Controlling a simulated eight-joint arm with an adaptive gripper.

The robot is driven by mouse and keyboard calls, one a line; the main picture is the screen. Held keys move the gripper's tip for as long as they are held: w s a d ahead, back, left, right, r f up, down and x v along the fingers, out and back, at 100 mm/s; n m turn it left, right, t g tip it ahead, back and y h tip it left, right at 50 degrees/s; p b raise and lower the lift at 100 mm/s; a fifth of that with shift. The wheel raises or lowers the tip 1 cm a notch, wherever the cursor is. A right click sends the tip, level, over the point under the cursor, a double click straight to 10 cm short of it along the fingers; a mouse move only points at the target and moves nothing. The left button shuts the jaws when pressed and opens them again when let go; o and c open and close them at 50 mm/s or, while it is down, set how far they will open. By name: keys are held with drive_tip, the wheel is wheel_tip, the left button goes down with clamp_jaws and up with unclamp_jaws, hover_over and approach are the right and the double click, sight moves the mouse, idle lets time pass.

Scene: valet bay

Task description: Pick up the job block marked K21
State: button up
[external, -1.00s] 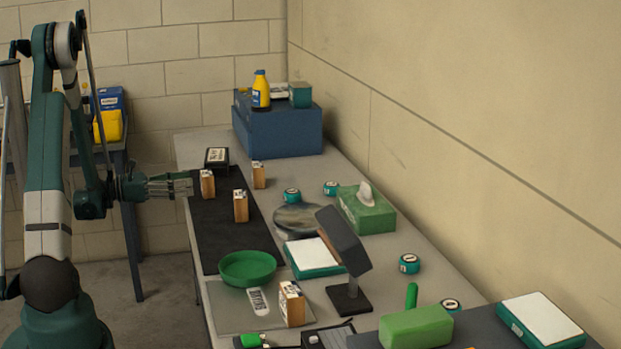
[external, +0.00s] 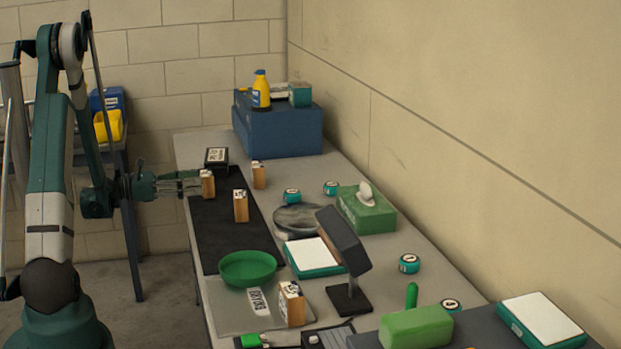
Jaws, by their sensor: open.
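Several wooden job blocks with white, dark-marked labels stand upright. One block (external: 208,187) is at the far left of the black mat (external: 240,246), another (external: 259,175) is just right of it, and a third (external: 240,208) is nearer the camera. The markings are too small to read, so I cannot tell which is K21. My gripper (external: 197,182) is open, roughly level, with its fingertips at the left side of the far-left block. Whether the fingers straddle or touch it I cannot tell.
A dark box (external: 216,158) sits just behind the blocks, and a large blue box (external: 277,132) stands farther back. A green bowl (external: 247,268), a dark angled stand (external: 344,240) and a green tissue box (external: 366,212) are to the front and right.

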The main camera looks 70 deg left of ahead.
sight(207, 178)
drive_tip(key=shift+w+a+b, duration=0.1)
drive_tip(key=shift+w+b, duration=0.5)
drive_tip(key=shift+w, duration=1.9)
drive_tip(key=c, duration=1)
drive_tip(key=shift+c, duration=0.2)
drive_tip(key=shift+r, duration=0.15)
drive_tip(key=shift+r+p, duration=2.3)
drive_tip(key=shift+r, duration=2.55)
